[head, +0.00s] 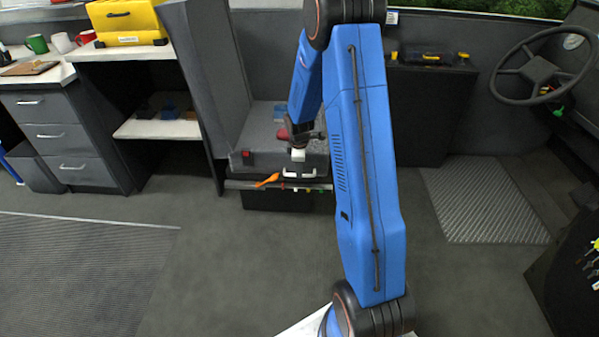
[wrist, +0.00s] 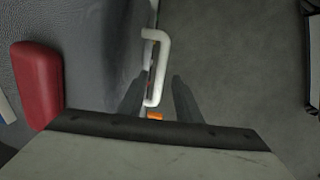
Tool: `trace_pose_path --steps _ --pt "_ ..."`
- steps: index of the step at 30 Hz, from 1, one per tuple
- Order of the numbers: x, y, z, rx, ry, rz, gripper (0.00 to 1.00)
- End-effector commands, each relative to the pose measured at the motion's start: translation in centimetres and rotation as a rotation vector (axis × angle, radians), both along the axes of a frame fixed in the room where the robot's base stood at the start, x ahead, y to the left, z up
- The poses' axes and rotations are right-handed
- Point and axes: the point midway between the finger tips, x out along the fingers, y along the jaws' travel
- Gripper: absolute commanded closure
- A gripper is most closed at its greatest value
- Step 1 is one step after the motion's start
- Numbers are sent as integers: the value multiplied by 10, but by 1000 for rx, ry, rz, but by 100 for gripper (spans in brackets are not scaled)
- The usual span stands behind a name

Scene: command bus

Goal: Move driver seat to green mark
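The driver seat (head: 215,75) is grey with a tall back and stands in the middle of the head view. A white handle (head: 299,173) is at its front edge; it also shows in the wrist view (wrist: 164,50). My gripper (head: 297,163) is at this handle. In the wrist view its two dark fingers (wrist: 158,98) are apart, one on each side of the handle's near end. I cannot tell whether they touch it. Small coloured marks (head: 308,189), one greenish, line the rail below the seat front. My arm hides part of the seat's right side.
An orange lever (head: 267,180) sticks out left of the handle. A red block (wrist: 36,85) lies on the seat in the wrist view. Drawers (head: 55,140) and shelves stand at left, the steering wheel (head: 540,72) at right. The floor in front is clear.

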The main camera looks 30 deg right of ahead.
Motion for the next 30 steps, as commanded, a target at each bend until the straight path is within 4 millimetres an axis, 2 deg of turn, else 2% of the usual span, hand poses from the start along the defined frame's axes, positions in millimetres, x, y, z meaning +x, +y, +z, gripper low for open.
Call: trace_pose_path --steps 6,17,18,21,22,30 --pt "3 -2 -19 0 0 -2 69" --pt "4 -3 -23 0 -1 -1 69" --pt "4 -3 -23 0 -1 -1 71" --pt "4 -3 -23 0 -1 -1 95" --pt "4 -3 -23 0 -1 -1 100" --pt "2 -5 -23 0 0 -2 100"
